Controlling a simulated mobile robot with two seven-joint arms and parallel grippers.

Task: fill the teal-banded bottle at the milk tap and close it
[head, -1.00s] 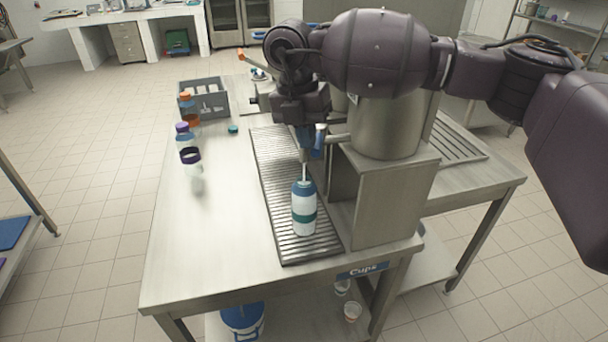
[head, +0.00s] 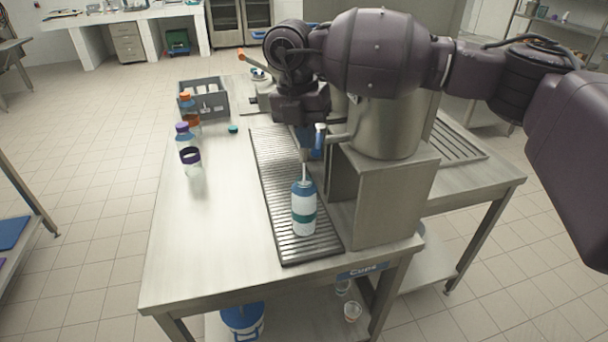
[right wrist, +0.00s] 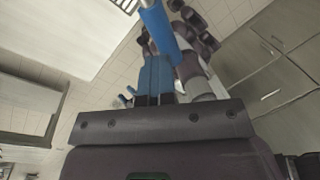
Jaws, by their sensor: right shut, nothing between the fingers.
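The teal-banded bottle (head: 303,210) stands upright and uncapped on the drip grate (head: 266,172), under the milk tap. A thin white stream (head: 304,173) runs down into its mouth. The milk level inside is hard to read. The tap's blue handle (head: 319,138) shows beside my right gripper (head: 307,148) and also in the right wrist view (right wrist: 160,28). My right gripper's blue fingers (right wrist: 156,76) are shut and empty, close to the handle; I cannot tell if they touch it. A teal cap (head: 233,129) lies on the table left of the grate. My left gripper is not in view.
A purple-banded bottle (head: 192,171) and an orange-banded bottle (head: 190,108) stand along the table's left side. A grey crate (head: 204,112) is behind them. The steel tank (head: 388,128) stands right of the grate. The table's front left (head: 205,250) is clear.

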